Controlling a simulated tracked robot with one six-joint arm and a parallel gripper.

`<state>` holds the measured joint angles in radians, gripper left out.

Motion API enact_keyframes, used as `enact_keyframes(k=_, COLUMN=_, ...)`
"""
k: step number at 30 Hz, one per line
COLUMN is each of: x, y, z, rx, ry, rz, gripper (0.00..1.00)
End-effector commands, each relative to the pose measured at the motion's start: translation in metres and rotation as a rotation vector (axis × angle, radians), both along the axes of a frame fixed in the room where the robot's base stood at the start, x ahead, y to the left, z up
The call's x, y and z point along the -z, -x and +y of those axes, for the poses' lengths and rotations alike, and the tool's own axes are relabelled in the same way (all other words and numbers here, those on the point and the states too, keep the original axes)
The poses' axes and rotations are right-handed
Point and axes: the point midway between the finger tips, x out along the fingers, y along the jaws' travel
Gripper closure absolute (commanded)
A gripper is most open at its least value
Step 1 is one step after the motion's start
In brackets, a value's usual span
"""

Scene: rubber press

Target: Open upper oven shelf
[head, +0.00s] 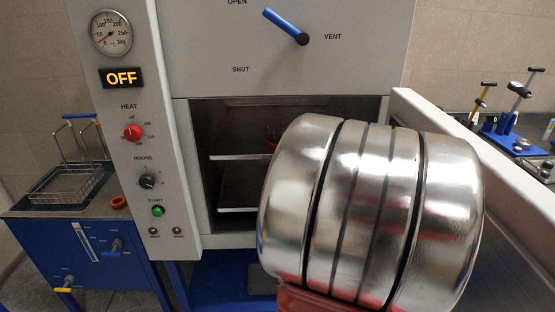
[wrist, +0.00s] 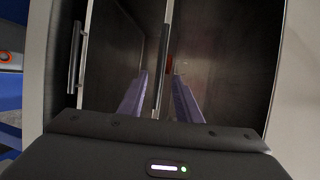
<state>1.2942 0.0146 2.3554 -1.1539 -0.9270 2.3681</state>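The oven chamber (head: 225,130) stands open and holds two shelves. The upper shelf (head: 238,156) lies inside, with a small red item (head: 271,141) on or above it. The lower shelf (head: 237,209) is below. My large metal arm link hides the right of the chamber and my gripper in the head view. The wrist view is turned sideways. There my gripper (wrist: 161,82) is open, its two purple-grey fingers pointing into the chamber. The upper shelf's front handle (wrist: 162,70) appears between the fingers, apparently without contact. The lower shelf's handle (wrist: 75,58) is to the left.
The oven door (head: 480,165) is swung open at the right. The control panel (head: 140,130) at the left reads OFF. A blue lever (head: 285,25) sits above the chamber. A wire basket (head: 66,184) stands on a blue cabinet (head: 110,245) at the left. Tools stand on the right bench.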

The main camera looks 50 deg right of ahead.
Motion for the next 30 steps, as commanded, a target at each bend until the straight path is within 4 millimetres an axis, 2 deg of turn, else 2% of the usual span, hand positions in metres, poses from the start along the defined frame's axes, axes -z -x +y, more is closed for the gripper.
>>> enact_keyframes(k=5, x=0.004, y=-0.015, z=-0.006, rx=-0.003, ry=-0.001, rz=0.0, gripper=0.69)
enact_keyframes(k=24, x=0.023, y=-0.096, z=-0.044, rx=-0.004, ry=0.0, rz=0.001, gripper=0.69)
enact_keyframes(k=30, x=0.027, y=-0.114, z=-0.054, rx=-0.002, ry=0.0, rz=0.002, gripper=0.69)
